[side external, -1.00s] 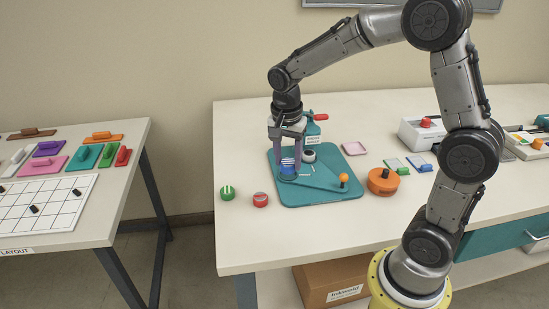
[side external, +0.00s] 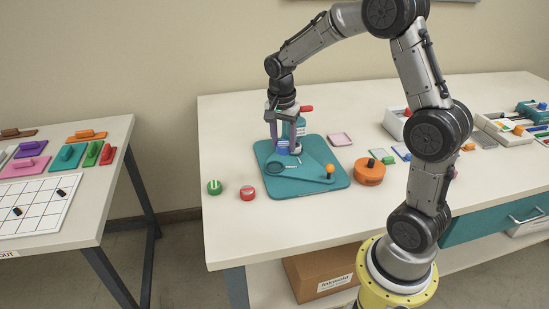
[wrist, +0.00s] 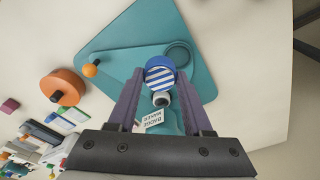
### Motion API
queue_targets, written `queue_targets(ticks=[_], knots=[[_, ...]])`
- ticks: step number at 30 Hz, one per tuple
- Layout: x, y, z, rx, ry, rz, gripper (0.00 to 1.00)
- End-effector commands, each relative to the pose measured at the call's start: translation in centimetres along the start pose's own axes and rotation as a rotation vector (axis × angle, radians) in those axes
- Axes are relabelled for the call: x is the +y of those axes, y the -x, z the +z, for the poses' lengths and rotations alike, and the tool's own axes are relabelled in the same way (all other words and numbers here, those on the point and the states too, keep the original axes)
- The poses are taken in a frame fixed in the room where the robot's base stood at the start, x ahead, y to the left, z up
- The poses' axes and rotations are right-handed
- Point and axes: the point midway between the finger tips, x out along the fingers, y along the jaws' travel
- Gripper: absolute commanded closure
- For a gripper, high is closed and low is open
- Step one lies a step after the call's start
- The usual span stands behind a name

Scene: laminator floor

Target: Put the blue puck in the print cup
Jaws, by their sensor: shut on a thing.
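The blue puck (wrist: 160,75), with a blue-and-white striped top, sits between the two fingers of my gripper (wrist: 160,88). In the side view my gripper (side external: 284,150) holds the puck (side external: 283,147) over the back of the teal badge maker (side external: 310,187). An empty round recess (side external: 275,168) lies in front of it; the wrist view shows this dark-rimmed recess (wrist: 178,54) beside the puck. A white round part with a dark centre (wrist: 160,99) is just below the puck in the wrist picture. I cannot tell for sure which part is the print cup.
A green puck (side external: 214,187) and a red puck (side external: 248,192) lie left of the badge maker. The front table strip is clear.

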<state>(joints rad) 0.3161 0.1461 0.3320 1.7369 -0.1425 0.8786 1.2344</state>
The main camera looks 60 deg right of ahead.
Motion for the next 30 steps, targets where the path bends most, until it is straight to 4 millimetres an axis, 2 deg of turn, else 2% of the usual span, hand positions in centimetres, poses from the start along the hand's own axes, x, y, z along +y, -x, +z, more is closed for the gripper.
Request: queue_targets(ticks=[1, 6, 14, 21, 30], knots=[[-0.6, -1.2, -0.2, -0.003, 0.001, 0.007, 1.00], [-2.3, -3.8, -0.8, -0.002, 0.001, 0.005, 1.00], [-3.4, -5.1, -1.2, -0.001, 0.001, 0.004, 1.00], [-3.5, -8.1, -0.9, -0.002, 0.000, 0.004, 1.00], [-3.6, -8.4, -0.9, -0.001, 0.000, 0.002, 1.00]])
